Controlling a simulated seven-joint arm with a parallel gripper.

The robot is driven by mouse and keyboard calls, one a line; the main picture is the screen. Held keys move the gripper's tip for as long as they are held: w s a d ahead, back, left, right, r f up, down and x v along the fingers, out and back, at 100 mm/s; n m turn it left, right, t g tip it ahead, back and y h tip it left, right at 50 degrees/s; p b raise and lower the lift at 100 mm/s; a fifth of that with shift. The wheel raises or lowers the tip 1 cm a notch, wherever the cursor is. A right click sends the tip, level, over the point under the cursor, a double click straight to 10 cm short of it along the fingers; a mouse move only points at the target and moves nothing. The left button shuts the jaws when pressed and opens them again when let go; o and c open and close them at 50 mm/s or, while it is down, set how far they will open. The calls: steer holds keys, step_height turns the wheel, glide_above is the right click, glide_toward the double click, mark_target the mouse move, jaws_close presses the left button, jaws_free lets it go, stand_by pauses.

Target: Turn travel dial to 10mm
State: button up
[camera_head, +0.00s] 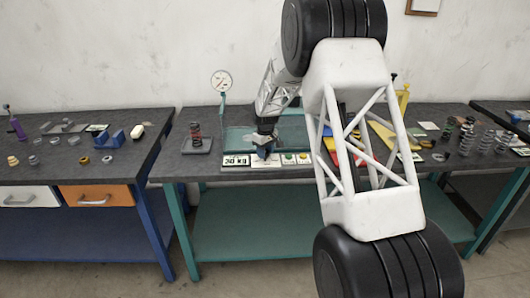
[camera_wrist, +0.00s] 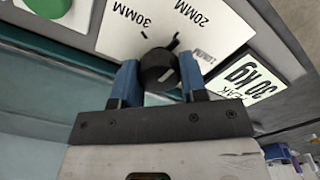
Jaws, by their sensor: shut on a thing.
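The travel dial is a round black knob (camera_wrist: 160,70) with a short pale mark on its face, on a white panel (camera_wrist: 225,30). Printed labels around it read 30MM, 20MM and a partly hidden 10MM near the right finger. The pale mark slants up and right; I cannot tell exactly which label it lines up with. My gripper (camera_wrist: 159,76) has its blue fingers shut on the knob from both sides. In the head view my gripper (camera_head: 264,151) is low over the front of the middle bench, and the knob is hidden there.
A "30 kg" sign (camera_head: 236,160) is left of the gripper, and a green button (camera_head: 289,158) is to the right. My arm hides part of the bench's right side.

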steer(key=m, duration=0.5)
steer(key=shift+m, duration=0.3)
steer(key=m, duration=0.5)
stand_by(0.4)
steer(key=o, duration=0.9)
steer(key=shift+r, duration=0.1)
steer(key=shift+r, duration=3.85)
